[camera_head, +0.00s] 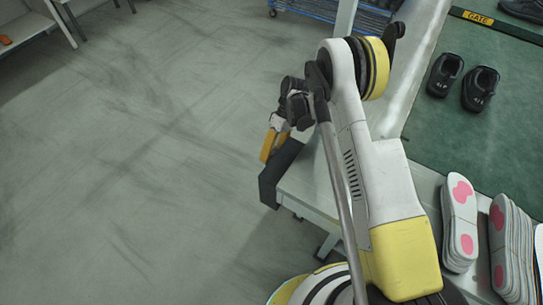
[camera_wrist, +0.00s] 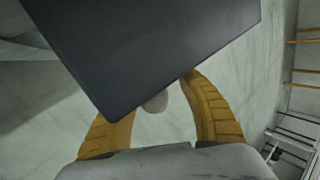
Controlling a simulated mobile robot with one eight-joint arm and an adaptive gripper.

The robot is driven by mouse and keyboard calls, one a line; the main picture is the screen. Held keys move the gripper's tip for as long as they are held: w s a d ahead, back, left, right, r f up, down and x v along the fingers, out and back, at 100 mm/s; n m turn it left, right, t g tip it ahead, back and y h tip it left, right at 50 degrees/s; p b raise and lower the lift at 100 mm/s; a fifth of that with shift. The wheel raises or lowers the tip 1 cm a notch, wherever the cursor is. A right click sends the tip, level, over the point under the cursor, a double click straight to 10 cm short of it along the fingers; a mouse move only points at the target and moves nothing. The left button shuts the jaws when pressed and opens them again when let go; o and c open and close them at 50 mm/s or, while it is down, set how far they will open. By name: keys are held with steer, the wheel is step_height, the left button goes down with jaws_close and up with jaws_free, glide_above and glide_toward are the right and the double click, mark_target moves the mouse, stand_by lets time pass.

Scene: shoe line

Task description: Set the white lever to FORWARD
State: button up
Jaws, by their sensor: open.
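My gripper (camera_head: 270,143) shows its yellow fingers beside a black box (camera_head: 280,175) fixed at the near corner of the bench. In the wrist view my gripper (camera_wrist: 160,96) is open, with its curved fingers spread. A small pale rounded end, which looks like the tip of the white lever (camera_wrist: 155,102), shows between the fingers, just below the edge of the dark box (camera_wrist: 145,50). The box hides the rest of it. I cannot see the lever in the head view, nor any FORWARD marking or the lever's setting.
A green belt (camera_head: 430,130) with a GATE strip (camera_head: 478,18) and a pair of black shoes (camera_head: 463,82) lies to the right. Stacks of insoles (camera_head: 460,225) stand at the lower right. A blue rack (camera_head: 335,10) is behind. The floor at left is clear.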

mark_target(272, 156)
step_height(272, 156, up, 10)
steer(key=shift+r, duration=0.1)
stand_by(0.4)
